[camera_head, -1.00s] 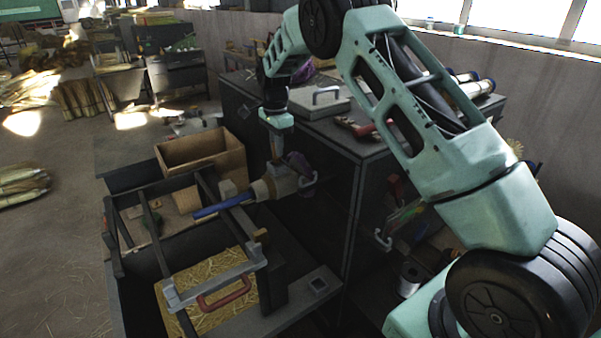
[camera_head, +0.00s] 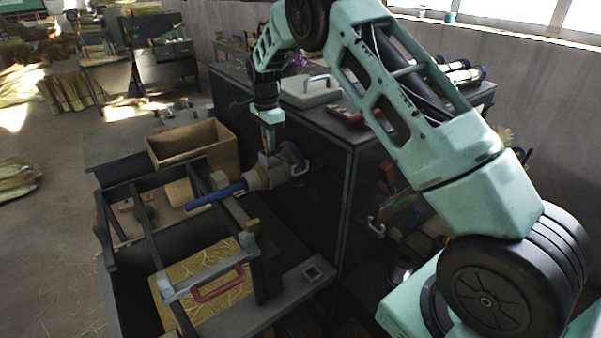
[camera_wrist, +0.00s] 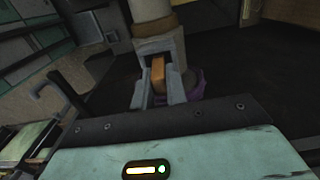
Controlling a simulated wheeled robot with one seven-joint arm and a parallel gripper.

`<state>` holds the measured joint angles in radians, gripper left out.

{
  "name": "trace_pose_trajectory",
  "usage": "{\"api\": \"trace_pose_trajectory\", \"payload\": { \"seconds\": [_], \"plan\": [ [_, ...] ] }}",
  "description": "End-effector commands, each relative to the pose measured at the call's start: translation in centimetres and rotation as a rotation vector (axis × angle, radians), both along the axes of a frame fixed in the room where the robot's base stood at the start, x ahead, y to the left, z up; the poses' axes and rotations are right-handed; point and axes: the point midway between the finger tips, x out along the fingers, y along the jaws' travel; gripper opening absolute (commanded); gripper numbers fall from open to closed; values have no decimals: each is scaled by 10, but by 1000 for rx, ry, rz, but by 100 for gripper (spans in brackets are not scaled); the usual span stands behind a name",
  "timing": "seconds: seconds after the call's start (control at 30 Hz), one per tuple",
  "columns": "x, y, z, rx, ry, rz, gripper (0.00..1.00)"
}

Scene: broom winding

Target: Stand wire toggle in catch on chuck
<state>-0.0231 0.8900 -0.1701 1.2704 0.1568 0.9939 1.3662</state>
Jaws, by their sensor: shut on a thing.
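The chuck (camera_head: 257,180) is a pale grey-beige round body with a blue bar to its left, on the side of the dark machine frame. A purple part (camera_head: 292,154) and a light grey curved handle sit at its right end. My gripper (camera_head: 268,151) points down just above the chuck. In the wrist view my gripper (camera_wrist: 158,88) is shut on a small orange-tan piece (camera_wrist: 158,74), perhaps the toggle's tab. The chuck's pale body (camera_wrist: 150,12) lies just beyond the fingertips. The toggle's wire and the catch cannot be made out.
A dark cabinet (camera_head: 320,180) stands close to the right of the chuck, with a grey case (camera_head: 309,92) on top. An open wooden box (camera_head: 190,145) is behind the frame.

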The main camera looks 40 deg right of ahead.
Motion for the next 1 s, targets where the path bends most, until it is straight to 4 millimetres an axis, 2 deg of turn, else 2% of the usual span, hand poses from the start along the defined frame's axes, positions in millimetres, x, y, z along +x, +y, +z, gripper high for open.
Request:
{"api": "trace_pose_trajectory", "payload": {
  "seconds": [0.27,0.3,0.37,0.77,0.87,1.0],
  "plan": [
    [0,0,-2,0,0,0,1],
    [0,0,-2,0,0,0,22],
    [0,0,-2,0,0,0,39],
    [1,0,4,0,-2,0,39],
    [1,0,18,-1,-5,0,39],
    [1,0,47,0,-6,1,39]
  ]
}}
